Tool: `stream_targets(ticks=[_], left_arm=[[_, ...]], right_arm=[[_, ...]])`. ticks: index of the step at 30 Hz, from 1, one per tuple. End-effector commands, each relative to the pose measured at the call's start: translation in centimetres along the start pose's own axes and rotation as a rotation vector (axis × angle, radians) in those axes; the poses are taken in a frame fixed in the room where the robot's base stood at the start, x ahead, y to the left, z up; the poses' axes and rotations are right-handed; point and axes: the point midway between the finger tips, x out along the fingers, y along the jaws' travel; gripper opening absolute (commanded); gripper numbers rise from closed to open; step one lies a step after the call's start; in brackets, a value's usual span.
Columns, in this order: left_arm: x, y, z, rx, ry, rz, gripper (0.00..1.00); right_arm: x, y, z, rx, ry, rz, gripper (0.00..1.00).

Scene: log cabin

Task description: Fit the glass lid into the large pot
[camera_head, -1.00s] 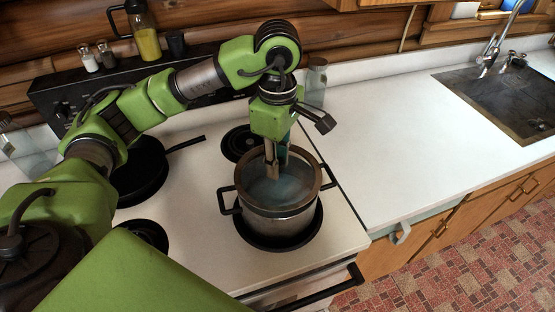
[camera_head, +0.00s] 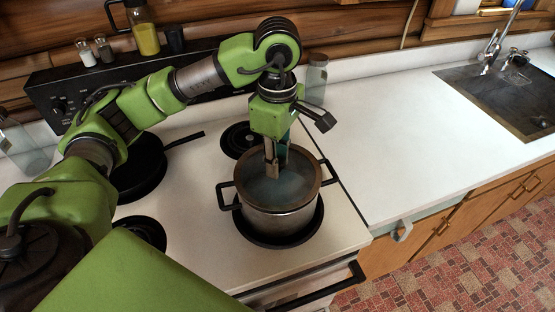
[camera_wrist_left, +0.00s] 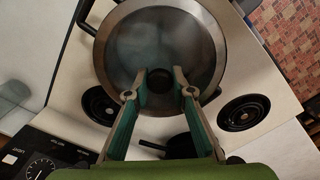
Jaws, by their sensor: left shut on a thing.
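The large steel pot (camera_head: 275,224) with black side handles stands on the front right burner. The round glass lid (camera_head: 294,188), with a brownish rim, lies over the pot's mouth and looks about level with its rim. It also shows from above in the left wrist view (camera_wrist_left: 150,42). My left gripper (camera_head: 275,172) points down at the lid's middle and is shut on its dark knob (camera_wrist_left: 160,81), between the fingertips. Whether the lid's rim is seated all round I cannot tell. My right gripper is in neither view.
Glass jars (camera_head: 316,82) and a yellow bottle (camera_head: 146,36) stand behind. The white counter (camera_head: 400,130) to the right is clear up to the sink (camera_head: 500,95).

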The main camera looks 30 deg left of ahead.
Motion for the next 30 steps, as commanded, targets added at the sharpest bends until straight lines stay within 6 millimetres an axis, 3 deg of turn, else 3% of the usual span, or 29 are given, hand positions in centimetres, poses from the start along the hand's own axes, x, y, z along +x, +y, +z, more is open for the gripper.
stream_targets(ticks=[30], left_arm=[[-0.07,0.05,0.04,0.000,-0.001,0.002,0.00]], right_arm=[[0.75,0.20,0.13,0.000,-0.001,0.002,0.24]])
